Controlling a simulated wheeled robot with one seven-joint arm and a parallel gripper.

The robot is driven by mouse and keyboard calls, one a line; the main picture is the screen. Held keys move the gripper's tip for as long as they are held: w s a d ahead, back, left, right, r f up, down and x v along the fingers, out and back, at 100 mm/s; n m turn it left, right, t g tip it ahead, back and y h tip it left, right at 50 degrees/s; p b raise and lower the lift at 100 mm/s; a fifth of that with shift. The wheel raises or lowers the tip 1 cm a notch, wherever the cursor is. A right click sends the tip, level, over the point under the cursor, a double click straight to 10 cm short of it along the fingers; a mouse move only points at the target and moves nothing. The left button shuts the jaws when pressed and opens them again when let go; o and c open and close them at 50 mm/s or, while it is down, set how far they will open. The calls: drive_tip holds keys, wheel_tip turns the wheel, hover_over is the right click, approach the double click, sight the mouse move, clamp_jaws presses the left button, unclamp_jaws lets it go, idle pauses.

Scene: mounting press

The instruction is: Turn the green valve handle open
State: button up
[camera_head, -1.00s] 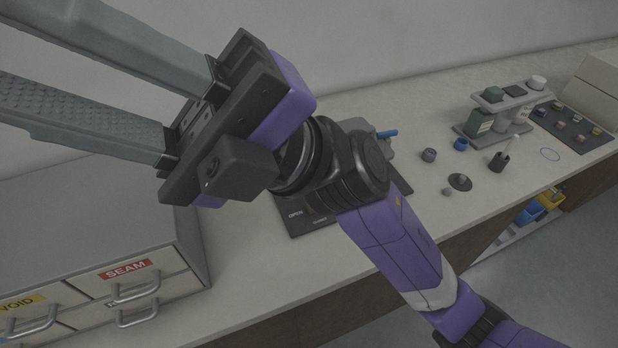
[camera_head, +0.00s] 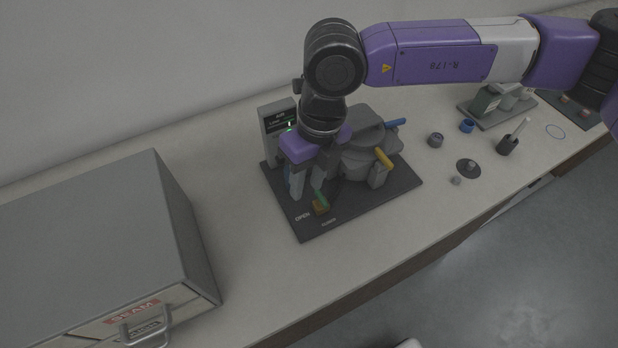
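The mounting press (camera_head: 366,150) stands on a dark base plate (camera_head: 345,212) on the bench. The small green valve handle (camera_head: 321,198) sits on a brass-coloured valve body (camera_head: 320,208) near the front left of the plate, by the white OPEN lettering (camera_head: 302,217). My gripper (camera_head: 307,194) points down over the left part of the plate. Its two grey fingers are apart, with no object seen between them. The right finger is close to the green handle; I cannot tell whether they touch. My gripper hides part of the press behind it.
A yellow handle (camera_head: 384,158) and a blue handle (camera_head: 396,122) stick out of the press. A display unit (camera_head: 279,122) stands at its back left. A grey drawer cabinet (camera_head: 110,235) is at left. Small cups and a rack (camera_head: 490,113) are at right. The bench front is clear.

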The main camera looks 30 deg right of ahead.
drive_tip(key=m+h, duration=0.1)
drive_tip(key=h, duration=0.1)
hover_over(321, 196)
drive_tip(key=shift+w+f, duration=0.1)
drive_tip(key=shift+f, duration=0.35)
drive_tip(key=shift+s+d+m, duration=0.1)
drive_tip(key=shift+s+m, duration=0.15)
drive_tip(key=shift+m, duration=0.15)
drive_tip(key=shift+f+p, duration=0.75)
drive_tip(key=shift+f, duration=3.15)
drive_tip(key=shift+w, duration=0.1)
clamp_jaws()
